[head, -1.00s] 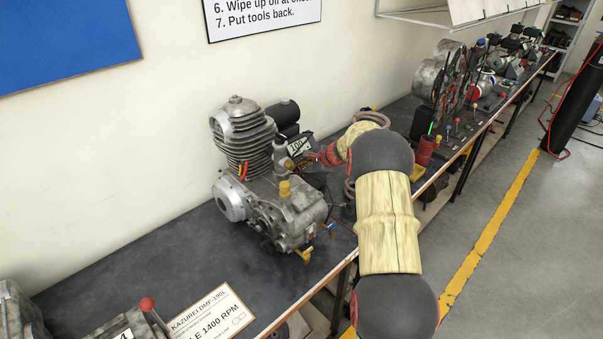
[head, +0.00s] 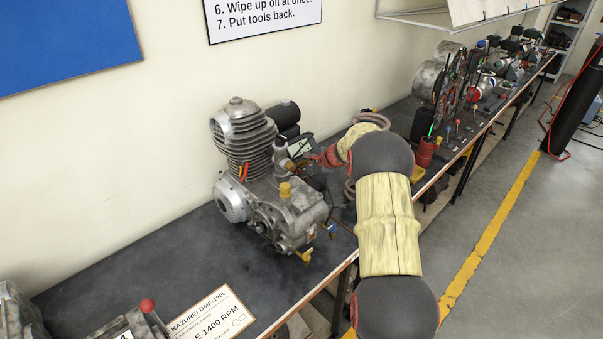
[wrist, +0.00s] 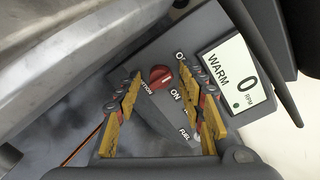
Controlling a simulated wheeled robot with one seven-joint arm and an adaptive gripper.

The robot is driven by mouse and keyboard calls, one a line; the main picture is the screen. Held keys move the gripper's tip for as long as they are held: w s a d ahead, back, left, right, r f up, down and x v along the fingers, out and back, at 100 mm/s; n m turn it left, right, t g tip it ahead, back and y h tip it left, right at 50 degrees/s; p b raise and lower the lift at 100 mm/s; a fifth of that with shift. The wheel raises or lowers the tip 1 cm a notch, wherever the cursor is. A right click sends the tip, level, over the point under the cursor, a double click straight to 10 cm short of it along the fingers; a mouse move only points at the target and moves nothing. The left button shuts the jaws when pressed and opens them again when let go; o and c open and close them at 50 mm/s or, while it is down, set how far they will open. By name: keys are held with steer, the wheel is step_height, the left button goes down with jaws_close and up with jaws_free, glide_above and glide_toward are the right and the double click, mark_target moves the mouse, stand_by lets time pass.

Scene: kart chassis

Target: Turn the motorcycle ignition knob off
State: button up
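The red round ignition knob (wrist: 161,76) sits on a grey panel (wrist: 150,52) in the wrist view. "ON" is printed below right of it, and a partly hidden label starting with "O" is above right. "IGNITION" is partly covered by a finger. My gripper (wrist: 160,78) is open, with one yellow-padded finger on each side of the knob and gaps visible between. I cannot tell how far the tips are above the panel. A display (wrist: 236,75) reads "WARM 0 RPM". In the head view the knob is too small to make out behind the engine (head: 285,213).
The engine stands on a dark workbench (head: 150,255) against the wall. A "FUEL" label (wrist: 188,133) is below the knob. Metal engine casing (wrist: 60,60) lies close on the left in the wrist view. More machines (head: 470,80) stand farther along the bench.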

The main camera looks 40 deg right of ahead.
steer(key=v, duration=1.2)
stand_by(0.3)
